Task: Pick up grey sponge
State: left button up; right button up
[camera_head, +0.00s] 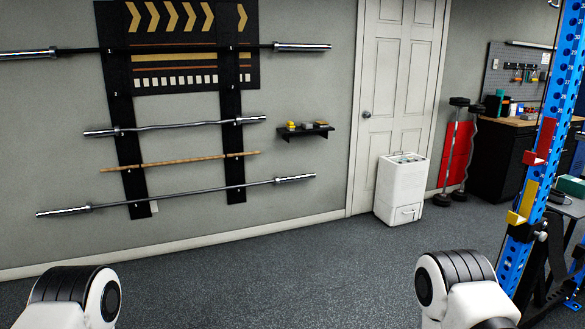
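A small black wall shelf (306,134) hangs on the grey wall in the middle distance, left of the door. Several small items sit on it. One is a small greyish block (307,125) near its middle, which may be the grey sponge, but it is too small to tell. A yellow item (291,125) stands left of it and a brownish item (321,124) lies right of it. Only white and black links of my two arms show at the bottom edge. Neither gripper is in view.
Barbells on a wall rack (125,150) hang left of the shelf. A white door (398,100) and a white bin-like unit (401,190) stand right of it. A blue rack post (545,150) rises at the right. The dark floor (270,270) ahead is clear.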

aim_at(306, 126)
jog(key=i+z, duration=0.4)
jog(key=i, duration=2.85)
